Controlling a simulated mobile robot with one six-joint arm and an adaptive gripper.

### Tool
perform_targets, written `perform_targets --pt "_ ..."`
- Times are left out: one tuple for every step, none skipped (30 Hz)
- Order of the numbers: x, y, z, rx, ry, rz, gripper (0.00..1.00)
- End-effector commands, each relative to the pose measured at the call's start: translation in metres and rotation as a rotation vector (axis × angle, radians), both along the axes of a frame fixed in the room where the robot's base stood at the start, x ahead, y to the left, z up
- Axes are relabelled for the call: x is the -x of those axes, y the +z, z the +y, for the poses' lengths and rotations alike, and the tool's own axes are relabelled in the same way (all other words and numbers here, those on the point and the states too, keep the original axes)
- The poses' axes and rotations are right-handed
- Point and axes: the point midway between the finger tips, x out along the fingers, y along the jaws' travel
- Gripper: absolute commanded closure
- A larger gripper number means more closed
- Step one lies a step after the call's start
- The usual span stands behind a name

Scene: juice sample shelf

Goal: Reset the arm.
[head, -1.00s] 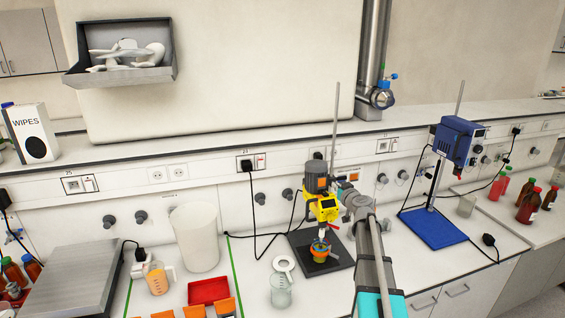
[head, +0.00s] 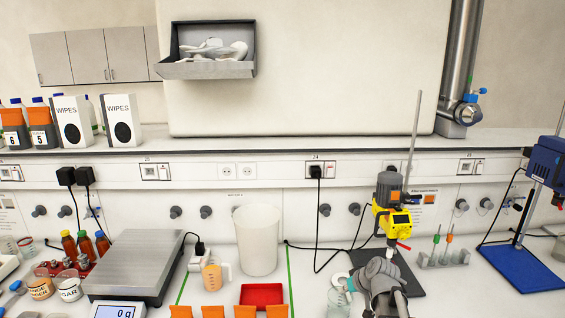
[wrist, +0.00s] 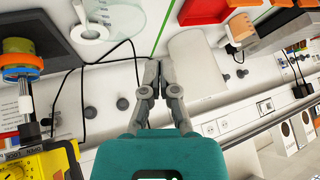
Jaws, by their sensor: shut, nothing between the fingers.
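My gripper (wrist: 157,68) shows in the wrist view with its two grey fingers together and nothing between them. In the head view, the grey end of my arm (head: 380,282) is low, right of centre, in front of the yellow overhead stirrer (head: 392,215). It hides part of the stirrer's dark base. In the wrist view the fingers are over the bench, between a white cylindrical container (wrist: 197,62) and the stirrer (wrist: 45,160), apparently touching neither.
A clear beaker (head: 339,298) stands close left of my arm. A red tray (head: 261,292), orange jug (head: 214,275) and metal-topped scale (head: 135,265) lie further left. A small rack (head: 443,258) and blue stand base (head: 521,270) are on the right. In the wrist view, an orange-and-green vessel (wrist: 18,62) is by the stirrer.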

Motion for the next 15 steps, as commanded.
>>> perform_targets --pt "0.024 -0.026 0.011 0.027 -0.001 0.075 1.0" --pt "0.036 -0.035 0.015 0.044 -0.008 0.121 1.0" --pt "0.051 -0.047 0.019 0.068 -0.022 0.181 1.0" --pt "0.062 -0.056 0.022 0.089 -0.033 0.225 1.0" --pt "0.073 -0.064 0.024 0.111 -0.047 0.267 1.0" --pt "0.088 -0.073 0.026 0.14 -0.068 0.32 1.0" --pt "0.097 -0.079 0.027 0.163 -0.084 0.355 1.0" --pt "0.107 -0.085 0.027 0.184 -0.101 0.39 1.0" --pt "0.118 -0.091 0.027 0.214 -0.124 0.429 1.0" --pt "0.126 -0.095 0.027 0.233 -0.141 0.455 1.0" --pt "0.133 -0.098 0.026 0.252 -0.157 0.48 1.0" --pt "0.14 -0.101 0.026 0.273 -0.178 0.505 1.0" --pt "0.145 -0.103 0.025 0.289 -0.191 0.521 1.0" --pt "0.149 -0.105 0.025 0.3 -0.202 0.534 1.0" --pt "0.153 -0.106 0.024 0.314 -0.216 0.548 1.0"
